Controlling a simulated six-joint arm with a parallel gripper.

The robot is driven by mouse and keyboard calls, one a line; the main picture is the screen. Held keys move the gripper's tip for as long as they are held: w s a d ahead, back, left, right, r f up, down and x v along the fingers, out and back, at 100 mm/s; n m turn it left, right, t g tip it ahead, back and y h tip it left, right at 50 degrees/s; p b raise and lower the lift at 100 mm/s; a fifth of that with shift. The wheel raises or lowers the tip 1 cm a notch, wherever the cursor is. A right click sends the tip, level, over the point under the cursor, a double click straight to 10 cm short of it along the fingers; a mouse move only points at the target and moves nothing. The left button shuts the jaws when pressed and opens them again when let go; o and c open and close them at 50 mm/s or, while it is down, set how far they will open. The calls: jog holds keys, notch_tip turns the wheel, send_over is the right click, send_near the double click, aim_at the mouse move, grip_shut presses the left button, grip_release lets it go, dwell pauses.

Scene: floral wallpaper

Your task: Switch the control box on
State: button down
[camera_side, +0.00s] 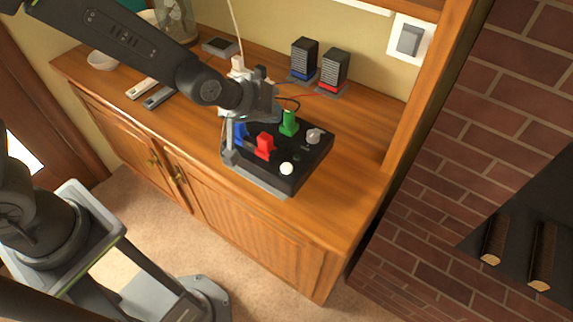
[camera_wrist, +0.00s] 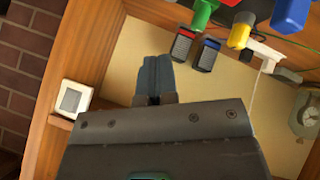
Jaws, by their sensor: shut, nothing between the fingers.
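The black control box (camera_side: 303,166) sits on the wooden cabinet top on a grey base. It carries a red switch (camera_side: 265,145), a green switch (camera_side: 289,123), a blue part (camera_side: 240,134) partly behind my gripper, a grey knob (camera_side: 313,136) and a white round button (camera_side: 286,169). My gripper (camera_side: 229,158) is at the box's left edge in the side view; contact cannot be told. In the wrist view my gripper (camera_wrist: 153,66) is shut and empty. Green (camera_wrist: 204,12), yellow (camera_wrist: 239,36) and blue (camera_wrist: 290,14) parts show at the upper right there, with the box largely cut off.
Two dark slotted blocks, one blue-based (camera_side: 304,58) and one red-based (camera_side: 334,70), stand behind the box with wires. A white wall switch (camera_side: 410,40) is at the back right. Remotes (camera_side: 158,96) lie at left. Cabinet top right of the box is clear.

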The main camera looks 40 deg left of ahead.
aim_at(284, 166)
jog(key=shift+n, duration=0.4)
jog(key=d+f, duration=0.1)
jog(key=w+d+f, duration=0.1)
jog(key=f, duration=0.1)
jog(key=shift+w+d+f, duration=0.1)
jog(key=shift+d+f, duration=0.1)
jog(key=shift+f, duration=0.1)
jog(key=shift+f, duration=4.4)
jog(key=shift+f, duration=0.4)
jog(key=shift+f, duration=0.45)
jog(key=shift+r, duration=0.85)
